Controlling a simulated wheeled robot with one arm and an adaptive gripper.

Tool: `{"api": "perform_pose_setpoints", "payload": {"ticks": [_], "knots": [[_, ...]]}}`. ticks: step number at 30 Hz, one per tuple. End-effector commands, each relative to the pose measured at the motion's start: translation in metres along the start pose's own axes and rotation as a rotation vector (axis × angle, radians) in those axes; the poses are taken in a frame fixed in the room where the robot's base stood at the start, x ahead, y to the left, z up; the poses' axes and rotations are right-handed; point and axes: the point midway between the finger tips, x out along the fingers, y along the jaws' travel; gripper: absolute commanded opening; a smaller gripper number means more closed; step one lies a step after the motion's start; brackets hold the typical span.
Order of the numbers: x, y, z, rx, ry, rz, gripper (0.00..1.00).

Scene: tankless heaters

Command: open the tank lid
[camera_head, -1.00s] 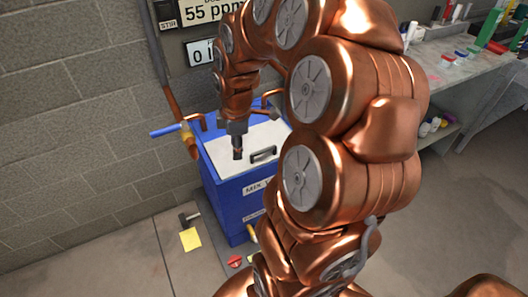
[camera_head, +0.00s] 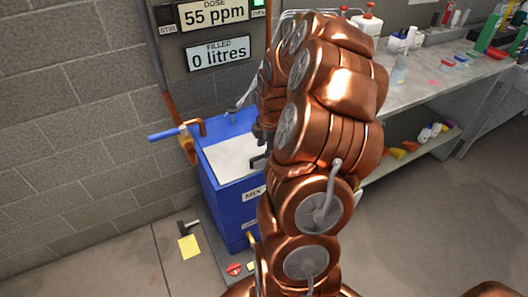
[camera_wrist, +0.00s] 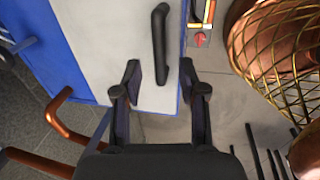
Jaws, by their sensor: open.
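The blue tank (camera_head: 218,195) stands against the wall in the head view. Its white lid (camera_head: 226,158) lies flat and closed on top; the lid also fills much of the wrist view (camera_wrist: 105,45). The black bar handle (camera_wrist: 159,42) is near the lid's edge in the wrist view; its dark end shows beside my arm in the head view (camera_head: 258,160). My gripper (camera_wrist: 161,78) is open and empty. The handle's lower end appears between its fingertips, but I cannot tell whether they touch it. My arm mostly hides my gripper in the head view.
A pipe with a blue-lever valve (camera_head: 172,132) is left of the tank. Panels read 55 ppm (camera_head: 213,14) and 0 litres (camera_head: 218,54). A cluttered bench (camera_head: 430,80) stands at right. A yellow card (camera_head: 189,246) lies in front. Copper pipe (camera_wrist: 60,122) passes beside my gripper in the wrist view.

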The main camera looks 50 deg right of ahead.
Motion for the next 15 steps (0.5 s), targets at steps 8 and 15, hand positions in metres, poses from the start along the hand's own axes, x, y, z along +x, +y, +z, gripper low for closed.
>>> {"api": "perform_pose_setpoints", "payload": {"ticks": [8,15], "knots": [[0.03,0.0,0.0,0.001,0.001,0.0,0.41],[0.035,0.0,0.0,0.001,0.0,0.001,0.41]]}}
